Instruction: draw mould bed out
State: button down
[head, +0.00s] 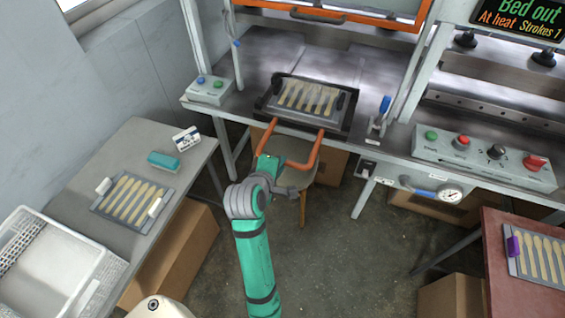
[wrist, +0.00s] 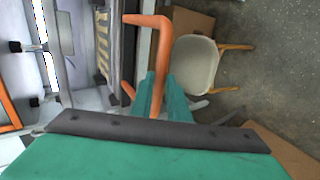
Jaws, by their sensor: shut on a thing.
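The mould bed (head: 302,122) is a dark frame at the front of the press table, holding a grey plate with several wooden spoons. Its orange U-shaped handle (head: 318,152) sticks out over the table's front edge towards me. My gripper (head: 268,164) is shut on the left part of the handle. In the wrist view the orange handle (wrist: 153,21) runs down between the teal fingers of my gripper (wrist: 160,97). Part of the bed (wrist: 103,45) shows at the upper left there. The display (head: 527,20) reads "Bed out", "At heat", "Strokes 1".
An orange-edged guard (head: 330,16) is raised above the bed. A stool (head: 328,172) stands under the handle. The left table (head: 120,150) bears a spoon tray and a white basket (head: 50,268). A control box (head: 485,157) is at right.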

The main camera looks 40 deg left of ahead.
jog(key=shift+s+a, duration=0.15)
jog(key=shift+a, duration=0.1)
jog(key=c, duration=1.9)
grip_release()
jog(key=shift+o, duration=1.1)
jog(key=shift+d, duration=0.1)
jog(key=v, duration=1)
jog(key=shift+s+r, duration=0.25)
jog(key=shift+d, duration=0.15)
